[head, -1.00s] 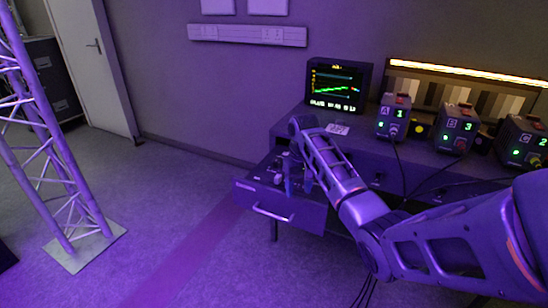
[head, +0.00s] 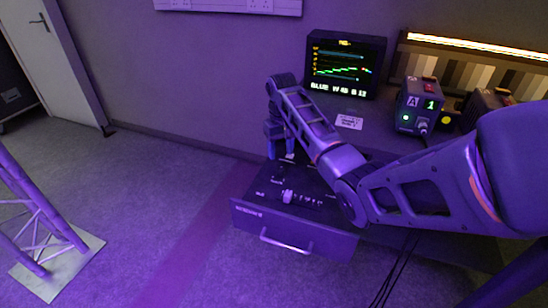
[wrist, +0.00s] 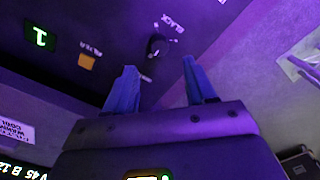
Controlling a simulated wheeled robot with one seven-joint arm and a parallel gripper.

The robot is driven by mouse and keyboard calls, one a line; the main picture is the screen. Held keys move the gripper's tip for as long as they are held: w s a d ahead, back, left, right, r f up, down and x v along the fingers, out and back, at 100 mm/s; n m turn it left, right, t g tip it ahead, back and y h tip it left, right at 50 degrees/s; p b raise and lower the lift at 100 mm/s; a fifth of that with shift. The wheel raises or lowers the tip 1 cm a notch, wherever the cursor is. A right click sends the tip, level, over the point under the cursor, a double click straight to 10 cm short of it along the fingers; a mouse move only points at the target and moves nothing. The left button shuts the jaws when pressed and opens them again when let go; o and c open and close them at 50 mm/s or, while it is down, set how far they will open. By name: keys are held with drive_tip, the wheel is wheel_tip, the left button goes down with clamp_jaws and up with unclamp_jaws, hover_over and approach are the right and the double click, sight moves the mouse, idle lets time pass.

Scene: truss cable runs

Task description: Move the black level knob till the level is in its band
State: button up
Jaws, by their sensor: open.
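The black knob (wrist: 156,45) shows in the wrist view as a small dark round knob with a pale mark, beside a label reading BLACK (wrist: 172,22). My gripper (wrist: 162,72) is open, and its two blue fingers point towards the knob, which lies just beyond and between the fingertips. Contact is not visible. In the head view my gripper (head: 281,155) hangs over the back of the open drawer (head: 330,243); the black knob cannot be made out there. The monitor (head: 343,64) shows a green stepped trace with a red end and coloured marks at left.
A pale slider block (head: 288,197) stands on the drawer panel. Unit A (head: 418,105), showing 1, stands on the bench to the right. An orange patch (wrist: 87,62) and a lit 1 (wrist: 39,37) show in the wrist view. A truss (head: 35,215) stands at left, with open floor between.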

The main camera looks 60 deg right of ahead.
sight(280, 169)
wheel_tip(280, 169, down, 8)
drive_tip(key=shift+r, duration=0.25)
clamp_jaws()
drive_tip(key=shift+r+n+p, duration=0.2)
drive_tip(key=shift+n+p, duration=0.5)
drive_tip(key=shift+n, duration=0.4)
drive_tip(key=shift+f+n+p, duration=0.15)
drive_tip(key=shift+n+p, duration=0.2)
drive_tip(key=shift+n, duration=0.75)
unclamp_jaws()
